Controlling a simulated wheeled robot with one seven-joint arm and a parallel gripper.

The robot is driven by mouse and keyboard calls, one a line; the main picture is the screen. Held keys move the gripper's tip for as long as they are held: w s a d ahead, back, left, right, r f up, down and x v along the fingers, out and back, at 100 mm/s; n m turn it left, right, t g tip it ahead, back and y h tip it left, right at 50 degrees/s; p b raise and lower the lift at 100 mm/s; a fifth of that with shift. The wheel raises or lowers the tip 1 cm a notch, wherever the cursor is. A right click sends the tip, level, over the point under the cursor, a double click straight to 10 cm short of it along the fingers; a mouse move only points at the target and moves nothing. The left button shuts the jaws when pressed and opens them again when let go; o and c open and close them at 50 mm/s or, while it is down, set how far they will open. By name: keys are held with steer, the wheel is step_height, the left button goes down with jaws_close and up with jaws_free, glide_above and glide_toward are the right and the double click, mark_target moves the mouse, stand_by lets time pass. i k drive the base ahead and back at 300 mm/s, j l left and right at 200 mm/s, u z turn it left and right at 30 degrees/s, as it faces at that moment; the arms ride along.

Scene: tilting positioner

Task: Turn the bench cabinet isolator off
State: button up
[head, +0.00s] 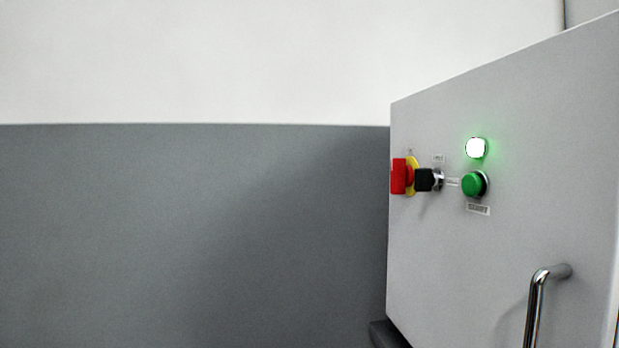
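The bench cabinet (430,270) is a light grey box at the right of the head view, seen at an angle. On its face, near the far left edge, is a red handle on a yellow plate (399,176), which looks like the isolator. I cannot tell its exact rotary position from this angle. A black knob (427,180) on a metal collar sits just right of it and partly overlaps the yellow plate in view. A green push button (474,184) is further right, below a lit green-white lamp (476,148). My gripper is not in view.
A chrome bar handle (536,305) sticks out from the lower right of the cabinet face. A dark edge (388,335) shows under the cabinet's lower left corner. The wall behind is grey below (190,230) and white above. The space left of the cabinet looks clear.

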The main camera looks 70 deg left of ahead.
mark_target(401, 174)
steer(key=u, duration=1.4)
